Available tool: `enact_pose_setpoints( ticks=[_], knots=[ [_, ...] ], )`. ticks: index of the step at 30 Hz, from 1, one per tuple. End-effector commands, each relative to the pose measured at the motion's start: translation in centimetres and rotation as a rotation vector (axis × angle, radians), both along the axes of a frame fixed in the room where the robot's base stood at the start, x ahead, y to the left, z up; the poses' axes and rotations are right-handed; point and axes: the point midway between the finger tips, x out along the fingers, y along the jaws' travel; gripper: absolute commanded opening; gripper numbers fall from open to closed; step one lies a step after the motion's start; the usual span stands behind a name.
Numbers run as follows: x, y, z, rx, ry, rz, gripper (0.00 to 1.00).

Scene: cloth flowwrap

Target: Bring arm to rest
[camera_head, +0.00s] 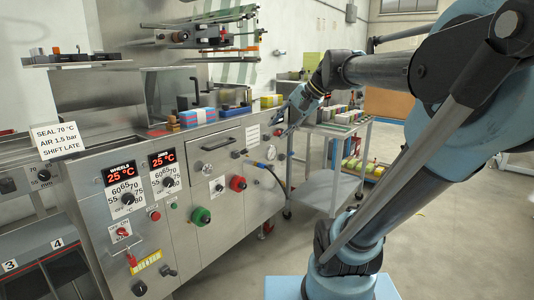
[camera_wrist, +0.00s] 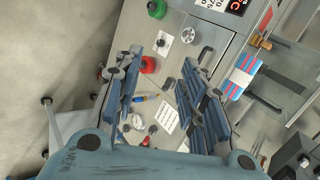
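My arm reaches from the right side of the head view across the upper middle, with its blue-grey links bent. My gripper (camera_head: 283,124) hangs at its end, pointing down and left, in front of the right end of the steel machine (camera_head: 230,150). In the wrist view my gripper (camera_wrist: 158,88) shows two blue finger assemblies standing well apart. Nothing is held between them. Behind the gap I see the machine's front panel (camera_wrist: 195,62) with a gauge (camera_wrist: 137,121) and a white label (camera_wrist: 167,117). The gripper appears clear of the panel, though the exact distance is hard to tell.
The panel carries a green knob (camera_head: 201,216), a red knob (camera_head: 238,183) and displays reading 25 °C (camera_head: 118,173). A striped stack (camera_head: 198,116) lies on the machine top. A steel cart (camera_head: 333,184) with coloured items stands close by on the right. Floor is open in front.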

Motion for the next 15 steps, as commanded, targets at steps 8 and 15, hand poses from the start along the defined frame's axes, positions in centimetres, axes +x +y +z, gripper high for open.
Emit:
enact_pose_setpoints(
  ticks=[8,15],
  knots=[
    [-8.1,-6.3,-14.0,-0.368,-0.036,0.183,0.38],
    [-13.9,-11.7,-23.3,-0.636,-0.028,0.33,0.38]
  ],
)
